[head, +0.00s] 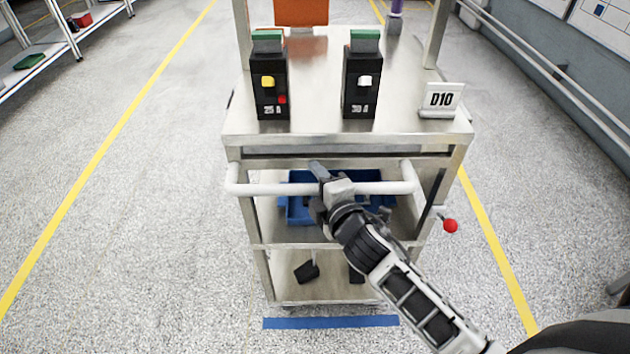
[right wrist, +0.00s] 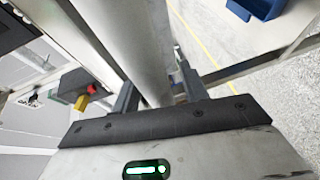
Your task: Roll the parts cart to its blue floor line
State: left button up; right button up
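The parts cart (head: 300,149) is a metal trolley standing straight ahead in the head view. Its pale push bar (head: 385,188) runs across the near side. My right gripper (head: 319,189) is at the middle of this bar, one finger above and one below. In the right wrist view the bar (right wrist: 140,45) runs between the two fingers (right wrist: 158,92), which appear closed on it. The blue floor line (head: 330,322) lies on the floor just in front of the cart's near bottom edge. My left gripper is out of view.
On the cart top stand two black breakers (head: 269,90) (head: 361,90), a D10 sign (head: 441,100) and an orange panel (head: 300,12). A blue bin (head: 300,210) sits below. A red-knobbed lever (head: 450,225) sticks out right. Yellow lines (head: 95,160) (head: 495,250) flank the clear floor.

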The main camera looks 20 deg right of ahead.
jog(key=s+r+b, duration=0.2)
jog(key=s, duration=1.3)
jog(key=shift+s+d+r, duration=0.25)
jog(key=shift+d+r, duration=0.05)
jog(key=shift+r, duration=0.1)
dwell(0.3)
